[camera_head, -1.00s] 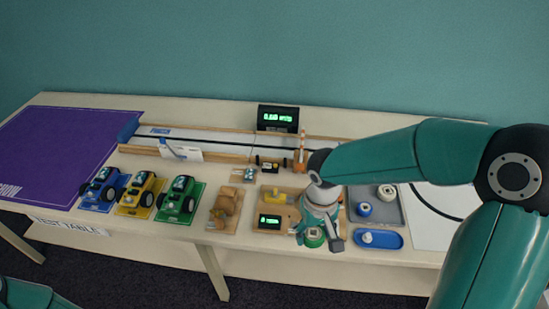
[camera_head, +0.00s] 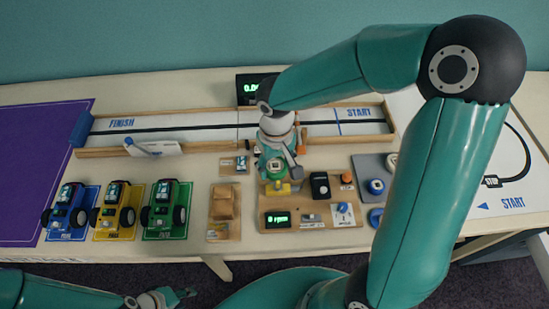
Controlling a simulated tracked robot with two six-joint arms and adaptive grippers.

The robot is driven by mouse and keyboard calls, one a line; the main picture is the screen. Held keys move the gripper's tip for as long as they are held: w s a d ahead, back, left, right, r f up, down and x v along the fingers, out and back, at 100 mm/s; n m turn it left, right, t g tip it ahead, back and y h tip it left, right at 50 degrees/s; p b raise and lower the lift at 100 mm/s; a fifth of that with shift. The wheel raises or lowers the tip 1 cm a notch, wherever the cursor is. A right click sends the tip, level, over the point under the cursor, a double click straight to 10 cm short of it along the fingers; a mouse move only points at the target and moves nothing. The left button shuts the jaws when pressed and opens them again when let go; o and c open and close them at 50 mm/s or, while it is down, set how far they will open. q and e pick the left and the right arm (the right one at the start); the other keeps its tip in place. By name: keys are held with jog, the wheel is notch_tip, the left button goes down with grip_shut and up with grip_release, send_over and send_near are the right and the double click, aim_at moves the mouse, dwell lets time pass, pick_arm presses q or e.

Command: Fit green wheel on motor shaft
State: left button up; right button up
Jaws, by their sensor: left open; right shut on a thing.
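The green wheel (camera_head: 276,167) is in my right gripper (camera_head: 279,163), which is shut on it. The gripper points down and holds the wheel over the back left part of the wooden test board (camera_head: 250,233). A yellow motor piece (camera_head: 273,188) on that board shows just below the wheel. The motor shaft is hidden behind the wheel and gripper, so I cannot tell whether the wheel touches it. My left gripper (camera_head: 184,294) is open and empty, low in front of the table.
Blue (camera_head: 66,213), yellow (camera_head: 113,212) and green (camera_head: 164,212) cars stand at the left. A wooden track (camera_head: 200,132) runs behind. The board carries an rpm display (camera_head: 277,219) and a dial (camera_head: 343,211).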

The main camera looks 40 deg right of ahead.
aim_at(278, 183)
jog(key=shift+s+d+f+b, duration=0.1)
jog(key=shift+f+b, duration=0.15)
jog(key=shift+f, duration=0.15)
jog(key=shift+s+d+f+b, duration=0.1)
jog(key=shift+f+b, duration=0.1)
jog(key=shift+f, duration=0.2)
notch_tip(278, 183, down, 2)
jog(key=shift+f+b, duration=0.1)
jog(key=shift+b, duration=0.65)
jog(key=shift+f+b, duration=0.6)
jog(key=shift+b, duration=0.05)
jog(key=shift+s, duration=0.1)
jog(key=shift+b, duration=0.3)
jog(key=shift+f+b, duration=1.5)
jog(key=shift+b, duration=0.3)
dwell(1.5)
dwell(0.3)
jog(key=o, duration=1)
